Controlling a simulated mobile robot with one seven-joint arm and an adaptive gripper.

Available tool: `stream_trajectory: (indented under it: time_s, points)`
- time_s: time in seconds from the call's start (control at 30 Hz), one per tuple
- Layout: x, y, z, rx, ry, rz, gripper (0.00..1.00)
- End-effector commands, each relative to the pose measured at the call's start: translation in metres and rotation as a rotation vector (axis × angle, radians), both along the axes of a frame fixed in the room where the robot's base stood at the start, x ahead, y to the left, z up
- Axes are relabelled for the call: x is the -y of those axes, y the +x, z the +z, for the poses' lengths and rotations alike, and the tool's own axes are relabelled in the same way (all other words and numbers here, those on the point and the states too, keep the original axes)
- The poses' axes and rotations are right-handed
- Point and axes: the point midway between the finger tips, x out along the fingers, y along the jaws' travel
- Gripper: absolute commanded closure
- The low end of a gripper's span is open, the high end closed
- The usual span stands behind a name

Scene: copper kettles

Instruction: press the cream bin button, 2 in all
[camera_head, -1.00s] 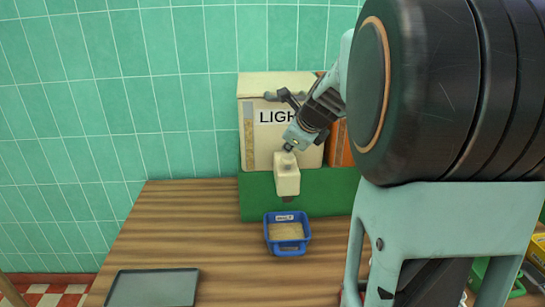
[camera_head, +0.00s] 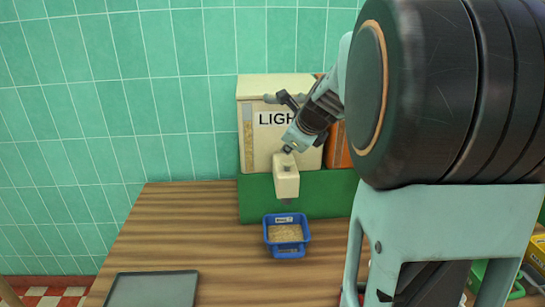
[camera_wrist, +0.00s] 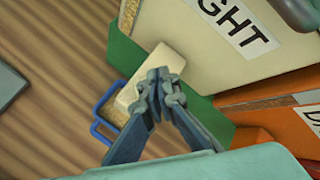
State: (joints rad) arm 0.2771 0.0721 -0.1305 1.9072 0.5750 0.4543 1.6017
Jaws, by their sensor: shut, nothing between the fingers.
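The cream bin (camera_head: 257,155), labelled "LIGHT", stands against the tiled wall on a green base. Its cream spout block (camera_head: 286,181) juts out at the front, and it also shows in the wrist view (camera_wrist: 137,92). My gripper (camera_head: 288,150) is shut and empty, pointing down with its tips at the top of the spout block. In the wrist view the closed fingertips (camera_wrist: 160,76) overlap the block. I cannot make out the button; the fingers cover that spot. A blue tray (camera_head: 286,253) holding pale grain sits below the spout.
An orange bin (camera_head: 338,150) stands right of the cream bin, partly behind my arm. The green base (camera_head: 325,202) runs under both. A grey flat tray (camera_head: 153,290) lies at the table's front left. The wooden table (camera_head: 200,225) is clear between them. Items at the far right are mostly hidden.

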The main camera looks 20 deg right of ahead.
Motion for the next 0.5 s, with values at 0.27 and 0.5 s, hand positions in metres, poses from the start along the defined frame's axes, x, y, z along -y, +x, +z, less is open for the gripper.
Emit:
stream_trajectory:
  time_s: [0.27,0.5]
  points:
    - [-0.0001,-0.0001,-0.0044,-0.001,0.001,0.001,1.00]
    - [0.0001,0.0001,-0.0087,0.000,0.000,0.000,1.00]
